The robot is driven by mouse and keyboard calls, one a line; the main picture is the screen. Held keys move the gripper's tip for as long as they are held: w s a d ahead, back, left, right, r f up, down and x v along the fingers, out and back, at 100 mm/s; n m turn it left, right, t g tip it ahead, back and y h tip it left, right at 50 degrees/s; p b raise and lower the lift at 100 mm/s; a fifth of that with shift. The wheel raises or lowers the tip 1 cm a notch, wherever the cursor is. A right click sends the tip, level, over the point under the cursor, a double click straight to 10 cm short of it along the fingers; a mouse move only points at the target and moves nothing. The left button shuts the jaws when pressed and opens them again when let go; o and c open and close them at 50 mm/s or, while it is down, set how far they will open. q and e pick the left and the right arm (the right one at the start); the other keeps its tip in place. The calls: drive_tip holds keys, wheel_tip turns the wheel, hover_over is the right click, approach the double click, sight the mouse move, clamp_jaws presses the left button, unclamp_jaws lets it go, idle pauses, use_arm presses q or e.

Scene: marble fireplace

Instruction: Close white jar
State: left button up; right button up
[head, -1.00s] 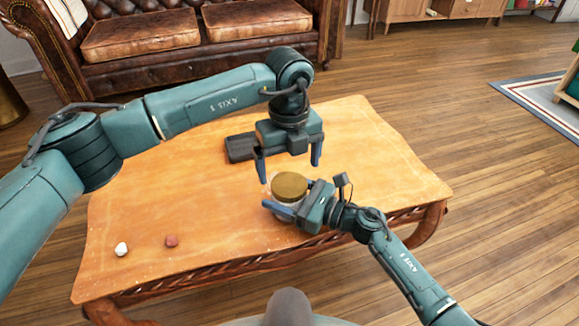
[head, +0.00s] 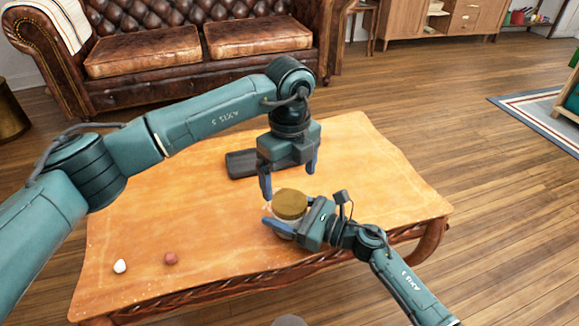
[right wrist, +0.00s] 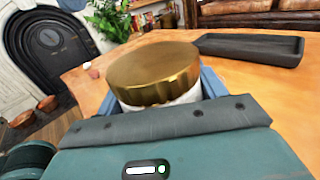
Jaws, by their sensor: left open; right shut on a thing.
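The white jar (right wrist: 165,103) stands on the wooden table with a round gold lid (head: 290,203) on top; the lid fills the middle of the right wrist view (right wrist: 155,68). Whether the lid is fully seated I cannot tell. My right gripper (head: 277,226) is shut around the jar's body, below the lid, and hides most of it. My left gripper (head: 289,187) points down above and just behind the lid. Its fingers are spread apart with nothing between them.
A dark rectangular tray (right wrist: 250,48) lies on the table (head: 200,225) behind the grippers, also in the head view (head: 241,164). A white ball (head: 120,266) and a reddish ball (head: 170,258) lie at the front left. The table's right side is clear. A leather sofa (head: 155,50) stands behind.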

sight(289, 200)
use_arm(q)
drive_tip(key=shift+f, duration=3.1)
drive_tip(key=shift+c, duration=0.4)
drive_tip(key=c, duration=1)
drive_tip(key=m, duration=0.3)
drive_tip(key=o, duration=1.1)
drive_tip(key=shift+c, duration=0.2)
